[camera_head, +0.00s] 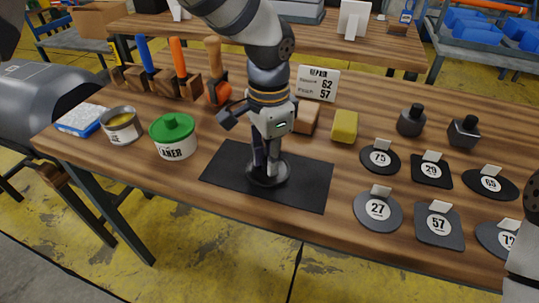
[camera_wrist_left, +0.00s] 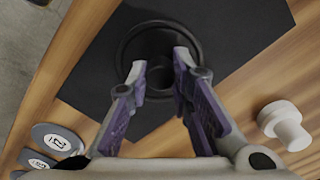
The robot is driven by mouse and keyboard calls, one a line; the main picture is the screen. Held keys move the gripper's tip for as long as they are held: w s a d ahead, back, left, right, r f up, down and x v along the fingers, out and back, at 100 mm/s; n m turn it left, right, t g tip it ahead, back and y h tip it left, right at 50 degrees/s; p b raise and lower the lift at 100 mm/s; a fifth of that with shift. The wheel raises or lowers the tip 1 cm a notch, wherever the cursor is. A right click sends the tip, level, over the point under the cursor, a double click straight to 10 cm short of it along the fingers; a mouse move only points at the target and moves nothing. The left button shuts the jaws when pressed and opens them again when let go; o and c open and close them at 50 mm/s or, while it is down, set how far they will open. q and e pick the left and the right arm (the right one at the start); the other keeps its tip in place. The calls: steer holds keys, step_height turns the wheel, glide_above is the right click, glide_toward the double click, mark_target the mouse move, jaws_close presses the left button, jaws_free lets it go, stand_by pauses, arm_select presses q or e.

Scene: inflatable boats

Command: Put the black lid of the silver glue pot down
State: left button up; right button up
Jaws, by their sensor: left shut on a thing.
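The silver glue pot (camera_head: 123,129) stands open at the left of the table, with yellowish contents showing. Its black lid (camera_head: 256,181) is over the black mat (camera_head: 312,187), at the mat's middle. My left gripper (camera_head: 266,165) points down from above and is shut on the lid's knob. In the left wrist view the fingers (camera_wrist_left: 160,70) close around the middle of the round lid (camera_wrist_left: 126,50). The lid looks level and lies on the mat or very close above it; dark on dark, I cannot tell which. My right gripper is out of view.
A white pot with a green lid (camera_head: 173,145) stands left of the mat. A yellow sponge (camera_head: 344,126) and a pinkish block (camera_head: 306,117) lie behind it. Several numbered dark patches, including one marked 27 (camera_head: 377,211), cover the right side. Handled tools stand at the back left.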

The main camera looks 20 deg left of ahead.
arm_select(q)
steer(key=o, duration=0.9)
step_height(320, 180, up, 12)
steer(key=shift+r+p, duration=0.15)
steer(key=shift+p, duration=0.2)
